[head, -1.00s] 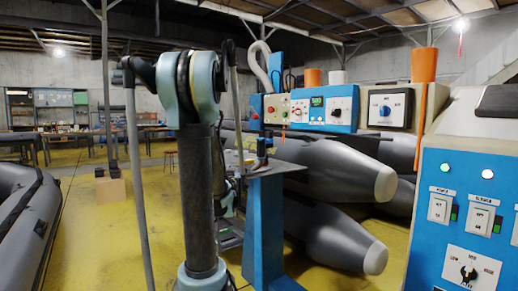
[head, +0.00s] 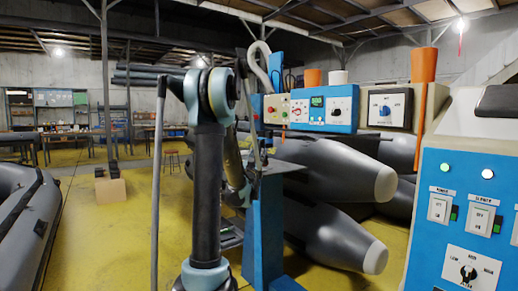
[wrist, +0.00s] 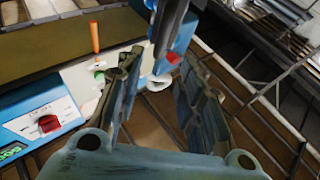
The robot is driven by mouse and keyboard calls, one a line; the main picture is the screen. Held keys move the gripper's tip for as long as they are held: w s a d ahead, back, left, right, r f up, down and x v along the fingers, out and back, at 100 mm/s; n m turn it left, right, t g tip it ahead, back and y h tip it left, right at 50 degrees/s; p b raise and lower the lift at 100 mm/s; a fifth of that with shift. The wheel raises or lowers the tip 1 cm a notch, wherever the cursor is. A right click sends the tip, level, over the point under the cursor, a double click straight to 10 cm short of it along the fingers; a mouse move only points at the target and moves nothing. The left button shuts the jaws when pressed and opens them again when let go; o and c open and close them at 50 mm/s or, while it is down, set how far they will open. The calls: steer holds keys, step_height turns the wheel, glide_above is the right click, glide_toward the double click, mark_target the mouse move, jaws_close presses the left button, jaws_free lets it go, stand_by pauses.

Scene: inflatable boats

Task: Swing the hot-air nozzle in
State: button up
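My gripper (wrist: 158,72) is open in the wrist view, with its two dark fingers apart. Beyond the left finger is a pale control panel with an orange lever (wrist: 95,38). This lever also shows under the panel in the head view (head: 284,131). In the head view my own arm covers much of the machine's left side, and the gripper's fingers cannot be made out.
A blue-legged stand (head: 266,230) is close beside my arm. Grey inflatable tubes (head: 335,165) lie behind it. A blue switch panel (head: 465,215) is near at right. A grey boat (head: 25,210) is at left.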

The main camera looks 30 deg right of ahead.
mark_target(260, 146)
steer(key=x, duration=1)
steer(key=shift+r, duration=0.1)
jaws_close()
steer(key=shift+d, duration=0.1)
